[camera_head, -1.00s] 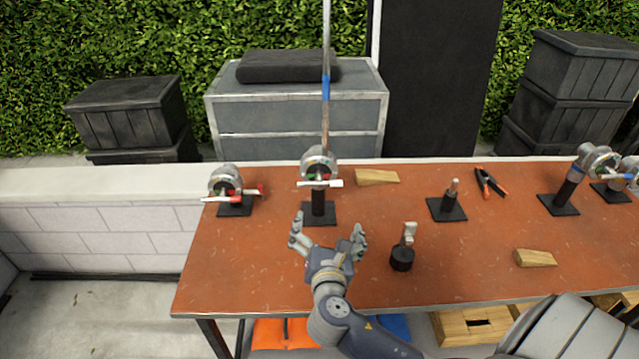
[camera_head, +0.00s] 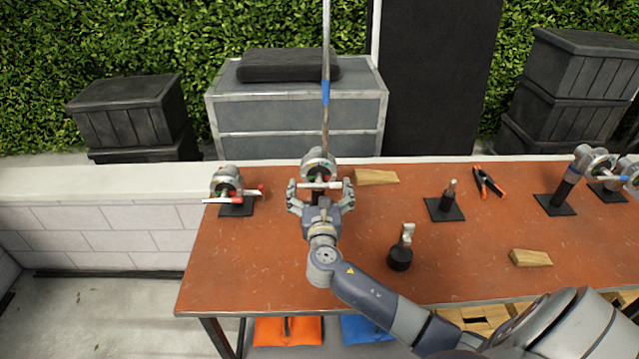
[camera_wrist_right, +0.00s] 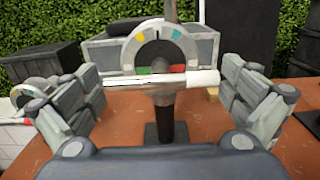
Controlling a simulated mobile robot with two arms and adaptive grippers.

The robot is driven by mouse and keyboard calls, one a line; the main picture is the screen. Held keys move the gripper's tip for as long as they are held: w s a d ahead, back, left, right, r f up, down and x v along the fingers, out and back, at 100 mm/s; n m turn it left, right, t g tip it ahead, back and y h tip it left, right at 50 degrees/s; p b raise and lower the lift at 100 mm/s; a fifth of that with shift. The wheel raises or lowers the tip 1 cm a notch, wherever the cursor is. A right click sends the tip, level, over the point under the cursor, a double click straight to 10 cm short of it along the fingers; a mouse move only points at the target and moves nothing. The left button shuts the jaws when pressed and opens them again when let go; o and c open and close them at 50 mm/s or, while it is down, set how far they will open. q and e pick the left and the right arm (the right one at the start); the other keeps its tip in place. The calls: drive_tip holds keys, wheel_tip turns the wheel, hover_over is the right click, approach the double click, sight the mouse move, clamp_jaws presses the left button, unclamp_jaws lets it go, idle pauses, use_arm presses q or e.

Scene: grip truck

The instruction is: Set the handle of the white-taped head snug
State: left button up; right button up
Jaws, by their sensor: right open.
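The head with the white handle (camera_head: 318,163) stands on a dark post at the back of the orange-brown table. Its white handle (camera_head: 319,185) lies roughly level across the front. In the right wrist view the handle (camera_wrist_right: 160,80) spans nearly the whole gap between the fingers, below a round dial with coloured marks (camera_wrist_right: 165,48). A red and a green patch show just above it. My right gripper (camera_head: 320,192) is open, its fingers on either side of the handle. Whether they touch its ends I cannot tell. My left gripper is not in view.
Another head with a red-and-white handle (camera_head: 228,187) stands close on the left. A wooden wedge (camera_head: 376,177) lies just right of the post. A black stand (camera_head: 401,256), a small post (camera_head: 446,206) and pliers (camera_head: 488,184) are further right. The table's left front is clear.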

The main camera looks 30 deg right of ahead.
drive_tip(key=shift+w+d, duration=0.15)
drive_tip(key=shift+w, duration=0.1)
drive_tip(key=c, duration=0.8)
